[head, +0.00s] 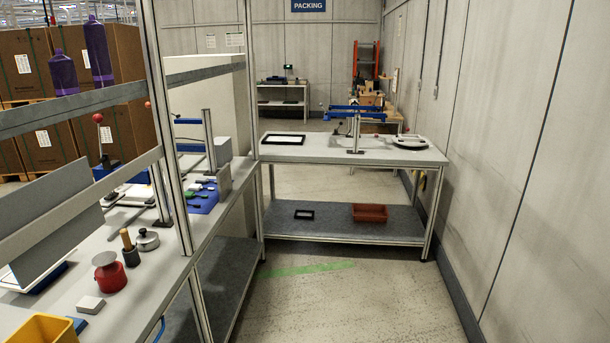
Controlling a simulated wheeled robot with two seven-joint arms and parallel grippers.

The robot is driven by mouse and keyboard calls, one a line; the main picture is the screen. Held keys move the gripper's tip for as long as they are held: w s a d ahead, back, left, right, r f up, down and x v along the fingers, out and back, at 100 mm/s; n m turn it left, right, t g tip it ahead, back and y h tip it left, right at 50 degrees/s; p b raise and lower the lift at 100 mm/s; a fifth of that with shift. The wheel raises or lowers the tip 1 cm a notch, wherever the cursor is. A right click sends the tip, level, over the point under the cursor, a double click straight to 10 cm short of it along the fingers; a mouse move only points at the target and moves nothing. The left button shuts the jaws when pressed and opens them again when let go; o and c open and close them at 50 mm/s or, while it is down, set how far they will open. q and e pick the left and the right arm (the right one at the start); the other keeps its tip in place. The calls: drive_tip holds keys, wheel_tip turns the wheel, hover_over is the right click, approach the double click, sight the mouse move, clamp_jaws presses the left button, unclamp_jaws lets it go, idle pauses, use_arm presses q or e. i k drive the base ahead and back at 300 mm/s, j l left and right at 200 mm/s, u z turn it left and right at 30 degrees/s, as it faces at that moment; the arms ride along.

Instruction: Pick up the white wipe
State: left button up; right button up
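No thing is plainly recognisable as the white wipe. A flat white patch (283,139) lies within a black rim on the top of the far bench, at its left end; I cannot tell whether it is the wipe. A small pale block (90,304) lies at the front of the left bench, and I cannot tell what it is made of. Neither of my grippers is in view.
The far bench (340,151) carries a blue-armed stand (356,130) and a round white-and-black item (410,142). A red bin (369,212) sits on its lower shelf. The left bench is crowded, with a yellow bin (42,330) in front. The floor (340,305) is open.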

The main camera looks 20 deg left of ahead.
sight(90, 305)
drive_tip(key=i+j+u, duration=0.1)
drive_tip(key=u, duration=0.4)
drive_tip(key=i+u, duration=0.3)
drive_tip(key=u, duration=0.15)
drive_tip(key=i+l+u, duration=0.1)
drive_tip(key=u, duration=0.4)
drive_tip(key=i+l+u, duration=0.15)
drive_tip(key=u, duration=0.3)
drive_tip(key=i+l, duration=0.05)
drive_tip(key=i, duration=0.1)
